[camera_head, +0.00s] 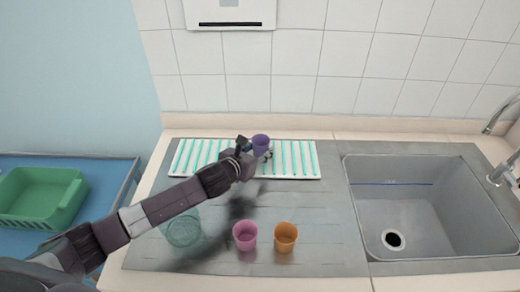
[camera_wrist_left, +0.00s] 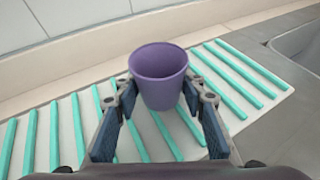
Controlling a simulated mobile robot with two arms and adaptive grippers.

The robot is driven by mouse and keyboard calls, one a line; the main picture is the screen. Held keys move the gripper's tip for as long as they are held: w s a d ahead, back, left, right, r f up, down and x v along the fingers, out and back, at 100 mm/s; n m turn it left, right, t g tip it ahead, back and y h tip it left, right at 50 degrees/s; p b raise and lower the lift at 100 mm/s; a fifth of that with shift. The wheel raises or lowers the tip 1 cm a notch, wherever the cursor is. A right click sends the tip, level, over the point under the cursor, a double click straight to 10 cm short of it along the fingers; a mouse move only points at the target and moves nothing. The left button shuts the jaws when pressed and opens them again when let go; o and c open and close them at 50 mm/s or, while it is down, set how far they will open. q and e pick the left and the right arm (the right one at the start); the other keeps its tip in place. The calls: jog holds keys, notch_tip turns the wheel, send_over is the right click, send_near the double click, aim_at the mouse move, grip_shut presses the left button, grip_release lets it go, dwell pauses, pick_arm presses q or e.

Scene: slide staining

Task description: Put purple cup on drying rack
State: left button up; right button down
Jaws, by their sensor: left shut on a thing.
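The purple cup (camera_head: 261,142) is upright at the drying rack, a white tray with green ribs (camera_head: 300,160). My left gripper (camera_head: 256,151) is shut on the cup. In the left wrist view the purple cup (camera_wrist_left: 158,76) sits between the two fingers of my left gripper (camera_wrist_left: 162,100), over the ribbed rack (camera_wrist_left: 75,135). The cup's base is over the rack's right-middle part; I cannot tell whether it touches the ribs. My right gripper is not in view.
A pink cup (camera_head: 245,235), an orange cup (camera_head: 286,237) and a clear greenish cup (camera_head: 184,231) stand on the grey counter in front of the rack. A sink (camera_head: 430,200) is at right. A green basket (camera_head: 40,195) is at far left. The tiled wall (camera_head: 300,95) is behind.

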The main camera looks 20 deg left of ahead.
pick_arm(q)
jog(key=shift+f, duration=0.1)
jog(key=o, duration=0.4)
jog(key=shift+f, duration=0.1)
jog(key=o, duration=0.5)
jog(key=shift+r, duration=0.3)
jog(key=shift+s, duration=0.25)
jog(key=b+v, duration=0.1)
jog(key=v, duration=1)
jog(key=shift+s+a+r, duration=0.1)
jog(key=shift+s, duration=0.1)
